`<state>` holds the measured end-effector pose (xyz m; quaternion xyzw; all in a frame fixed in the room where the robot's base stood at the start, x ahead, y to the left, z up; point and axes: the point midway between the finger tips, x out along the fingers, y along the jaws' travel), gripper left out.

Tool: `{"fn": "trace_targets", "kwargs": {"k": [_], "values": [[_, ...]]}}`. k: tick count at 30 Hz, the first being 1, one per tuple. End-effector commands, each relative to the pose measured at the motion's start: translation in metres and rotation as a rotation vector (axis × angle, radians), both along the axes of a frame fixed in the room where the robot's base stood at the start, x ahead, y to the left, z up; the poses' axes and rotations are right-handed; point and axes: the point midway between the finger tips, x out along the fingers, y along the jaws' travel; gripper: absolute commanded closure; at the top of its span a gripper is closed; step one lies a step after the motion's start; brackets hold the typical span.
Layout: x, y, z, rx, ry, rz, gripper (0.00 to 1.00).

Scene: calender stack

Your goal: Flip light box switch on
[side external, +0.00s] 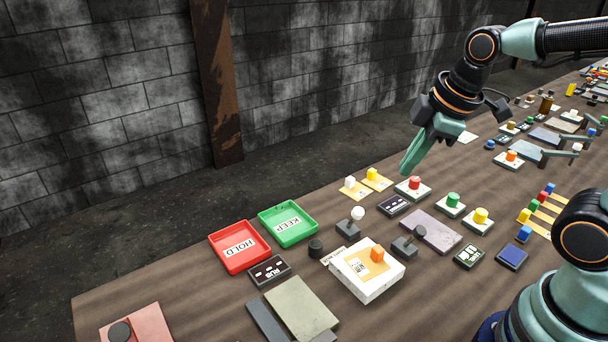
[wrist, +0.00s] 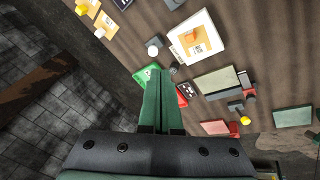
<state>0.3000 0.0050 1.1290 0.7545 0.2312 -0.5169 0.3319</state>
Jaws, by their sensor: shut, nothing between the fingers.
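A white box (side external: 366,291) with a printed label stands on the brown table, near the front middle of the side external view. In the wrist view a white box (wrist: 181,52) with an orange patch shows at top right of the fingers. My gripper (side external: 405,171) is raised above the far side of the table, behind and right of the box and apart from it. Its green fingers (wrist: 161,70) are together and empty.
A red HOLD tray (side external: 251,266) and a green KEEP tray (side external: 299,242) stand left of the box. Several coloured push-buttons (side external: 414,184) are to the right.

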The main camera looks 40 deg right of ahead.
Motion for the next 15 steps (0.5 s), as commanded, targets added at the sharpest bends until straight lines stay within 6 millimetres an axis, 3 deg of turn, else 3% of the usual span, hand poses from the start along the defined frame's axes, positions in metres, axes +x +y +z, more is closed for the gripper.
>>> {"fn": "trace_targets", "kwargs": {"k": [15], "values": [[0.015, 0.006, -0.033, -0.275, 0.129, 0.917, 1.0]]}}
